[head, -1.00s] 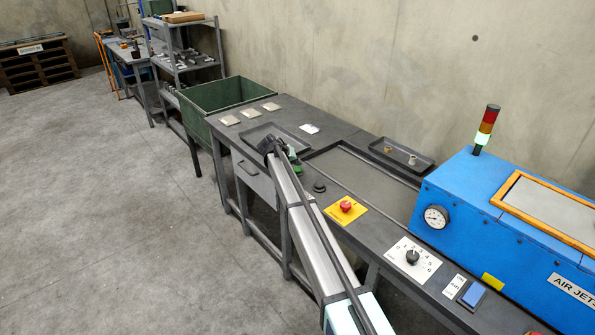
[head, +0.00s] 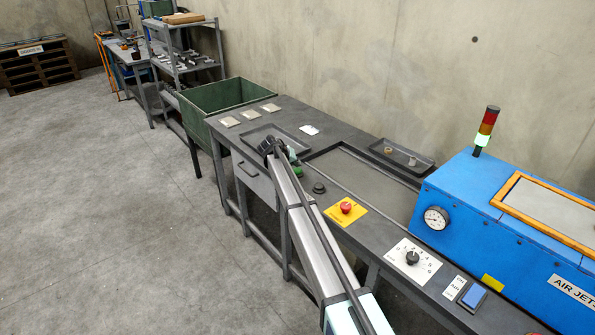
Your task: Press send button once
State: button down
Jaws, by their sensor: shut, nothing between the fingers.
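A green round button (head: 298,172) sits on the grey bench near its front edge, with a black round knob or button (head: 319,187) beside it. I cannot read a label that says which control is the send button. My arm reaches up from the bottom of the head view to the bench. My gripper (head: 294,159) is shut and empty, mostly hidden behind my arm's dark wrist joint. It is close to the green button; I cannot tell whether it touches it.
A red mushroom button (head: 346,207) on a yellow plate, a dial (head: 412,258) and a blue switch (head: 473,296) line the front edge. The blue machine (head: 465,215) stands right. Trays (head: 425,166) and a green bin (head: 215,98) are farther back.

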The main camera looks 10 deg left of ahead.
jog(key=shift+f, duration=0.15)
jog(key=shift+f+b, duration=0.3)
jog(key=shift+b, duration=0.15)
